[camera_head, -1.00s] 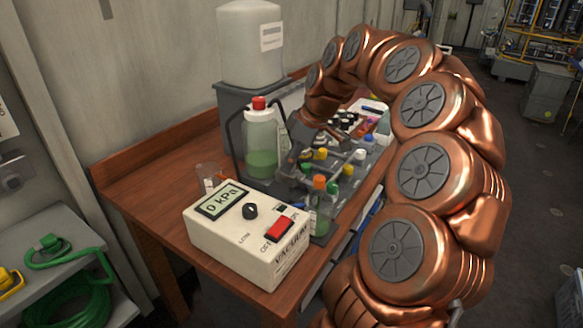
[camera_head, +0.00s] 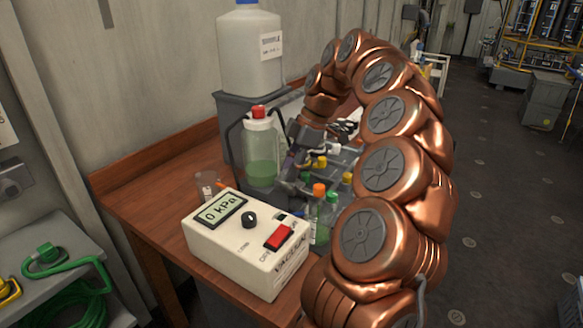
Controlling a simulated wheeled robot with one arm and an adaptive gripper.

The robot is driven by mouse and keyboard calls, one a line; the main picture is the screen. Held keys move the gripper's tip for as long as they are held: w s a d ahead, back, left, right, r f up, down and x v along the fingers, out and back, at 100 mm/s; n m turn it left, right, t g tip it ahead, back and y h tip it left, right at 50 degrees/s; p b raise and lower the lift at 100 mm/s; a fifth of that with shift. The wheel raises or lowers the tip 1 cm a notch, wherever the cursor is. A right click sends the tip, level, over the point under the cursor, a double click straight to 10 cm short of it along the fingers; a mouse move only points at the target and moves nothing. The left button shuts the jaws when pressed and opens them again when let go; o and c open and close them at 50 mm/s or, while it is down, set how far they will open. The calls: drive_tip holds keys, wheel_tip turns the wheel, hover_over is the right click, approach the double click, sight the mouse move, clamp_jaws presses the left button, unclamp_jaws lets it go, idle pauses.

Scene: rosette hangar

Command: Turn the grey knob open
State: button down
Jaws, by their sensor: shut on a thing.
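My gripper (camera_head: 298,168) is at the bench, beside the clear bottle (camera_head: 262,150) with a red cap and green liquid. It is dark, small in the picture and partly covered by my copper arm. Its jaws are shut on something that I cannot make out. I cannot pick out a grey knob for certain; the spot at the jaws is hidden. A white vacuum box (camera_head: 232,250) stands at the front of the bench. It has a dark round knob (camera_head: 249,219), a red switch (camera_head: 278,237) and a display reading 0 kPa. My gripper is behind this box, apart from it.
A large white jug (camera_head: 249,52) stands on a grey stand (camera_head: 234,112) behind the bottle. Several vials with coloured caps, one orange (camera_head: 320,190), stand right of the gripper. A small clear beaker (camera_head: 207,186) is left of it. The left of the wooden bench (camera_head: 150,180) is bare.

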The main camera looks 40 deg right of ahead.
idle(0.3)
drive_tip(key=c, duration=0.8)
unclamp_jaws()
drive_tip(key=shift+d+r, duration=0.15)
drive_tip(key=shift+r, duration=0.3)
drive_tip(key=shift+s+d+r, duration=0.1)
drive_tip(key=shift+s+d, duration=0.75)
drive_tip(key=shift+d, duration=0.95)
drive_tip(key=shift+s+d+f, duration=0.1)
drive_tip(key=shift+s+d, duration=0.75)
drive_tip(key=shift+d, duration=1)
drive_tip(key=shift+s+d+r, duration=0.1)
drive_tip(key=shift+s+d, duration=0.75)
drive_tip(key=shift+d, duration=0.95)
